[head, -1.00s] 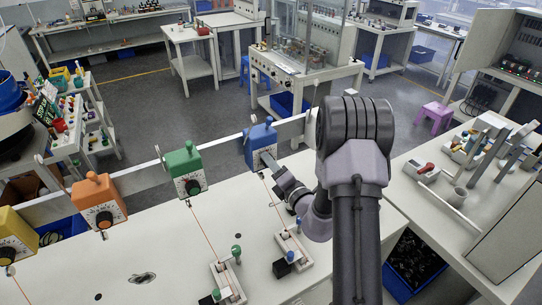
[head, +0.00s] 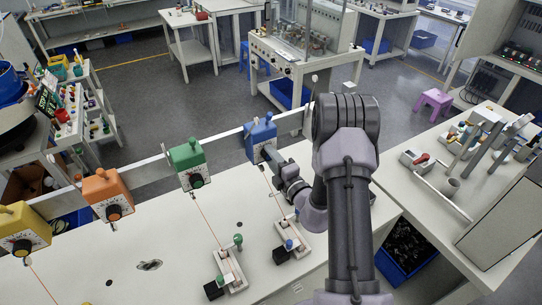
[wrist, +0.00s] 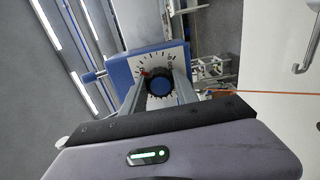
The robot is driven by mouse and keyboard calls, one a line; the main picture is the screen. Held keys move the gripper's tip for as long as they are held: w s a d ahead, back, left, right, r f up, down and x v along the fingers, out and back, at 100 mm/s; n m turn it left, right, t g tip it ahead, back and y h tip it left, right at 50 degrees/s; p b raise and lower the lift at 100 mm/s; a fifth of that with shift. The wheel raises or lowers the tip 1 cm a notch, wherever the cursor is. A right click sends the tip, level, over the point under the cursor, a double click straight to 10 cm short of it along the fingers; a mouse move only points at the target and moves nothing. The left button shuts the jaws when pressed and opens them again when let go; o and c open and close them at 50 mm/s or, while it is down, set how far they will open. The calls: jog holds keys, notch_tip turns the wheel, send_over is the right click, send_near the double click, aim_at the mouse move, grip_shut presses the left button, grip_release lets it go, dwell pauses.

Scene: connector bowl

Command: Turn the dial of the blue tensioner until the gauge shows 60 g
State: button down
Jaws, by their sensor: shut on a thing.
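The blue tensioner (head: 260,133) is the rightmost of the row on the rail in the head view. In the wrist view its blue body (wrist: 120,72) carries a white scale face and a black dial with a blue centre (wrist: 160,87). My gripper (wrist: 158,84) has one finger on each side of the dial and is shut on it. A red mark shows at the dial's upper left; the scale numbers are too small to read. In the head view my gripper (head: 270,155) is at the tensioner's face and hides its dial.
Green (head: 188,160), orange (head: 106,190) and yellow (head: 22,226) tensioners line the rail to the left. Orange threads run from tensioners over the white table (head: 150,225). Two small fixtures stand below (head: 228,270) (head: 292,240). A dark display with green text (head: 46,100) is unreadable.

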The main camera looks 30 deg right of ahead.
jog(key=c, duration=0.9)
grip_release()
jog(key=shift+c, duration=0.2)
jog(key=shift+s, duration=0.1)
jog(key=s+b, duration=0.1)
jog(key=s, duration=1.6)
jog(key=shift+s+d+b, duration=0.15)
jog(key=shift+d+b, duration=0.1)
jog(key=shift+b, duration=0.05)
